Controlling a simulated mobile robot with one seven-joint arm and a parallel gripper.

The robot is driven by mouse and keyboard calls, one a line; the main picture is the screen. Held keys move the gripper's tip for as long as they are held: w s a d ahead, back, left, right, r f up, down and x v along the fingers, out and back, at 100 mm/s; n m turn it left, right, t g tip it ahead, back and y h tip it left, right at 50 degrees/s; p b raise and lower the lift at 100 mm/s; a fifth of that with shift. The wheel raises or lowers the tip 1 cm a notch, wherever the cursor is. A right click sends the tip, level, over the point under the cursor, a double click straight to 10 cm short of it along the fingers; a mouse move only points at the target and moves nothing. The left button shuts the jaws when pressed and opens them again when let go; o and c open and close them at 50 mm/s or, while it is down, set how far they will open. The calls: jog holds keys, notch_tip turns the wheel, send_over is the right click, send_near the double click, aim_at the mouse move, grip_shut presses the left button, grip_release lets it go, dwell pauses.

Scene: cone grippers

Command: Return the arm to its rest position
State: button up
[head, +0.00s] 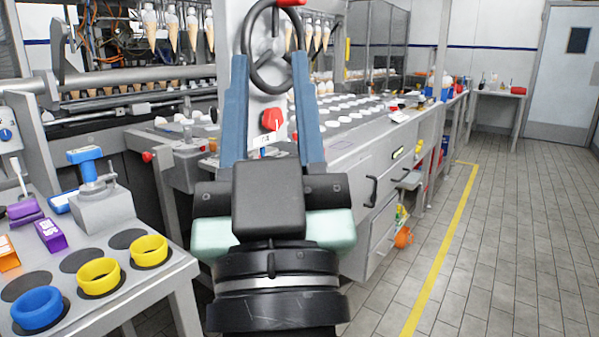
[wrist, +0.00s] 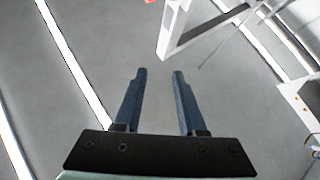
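My gripper (head: 269,105) is raised in the middle of the head view, its two blue fingers pointing up and spread apart. The fingers also show in the wrist view (wrist: 158,75), with a clear gap and nothing between them. In the head view a dark handwheel (head: 272,84) and a red knob (head: 271,119) on the machine appear behind the gap between the fingers; I cannot tell the exact distance, but the gripper does not appear to hold either.
At the left a grey table (head: 169,293) carries yellow rings (head: 150,250), a blue ring (head: 37,308) and a blue-topped device (head: 88,170). The cone machine (head: 365,150) fills the middle. An orange item (head: 403,237) lies by its base. Tiled floor (head: 520,240) at the right is clear.

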jog(key=s+d+r+m+t+h+p, duration=0.1)
jog(key=s+d+r+m+h, duration=0.2)
jog(key=r, duration=0.4)
notch_tip(320, 180, up, 29)
jog(key=a+n+p, duration=0.1)
jog(key=p, duration=2.9)
jog(key=shift+s+y, duration=0.3)
jog(key=shift+s, duration=0.15)
jog(key=shift+f, duration=0.1)
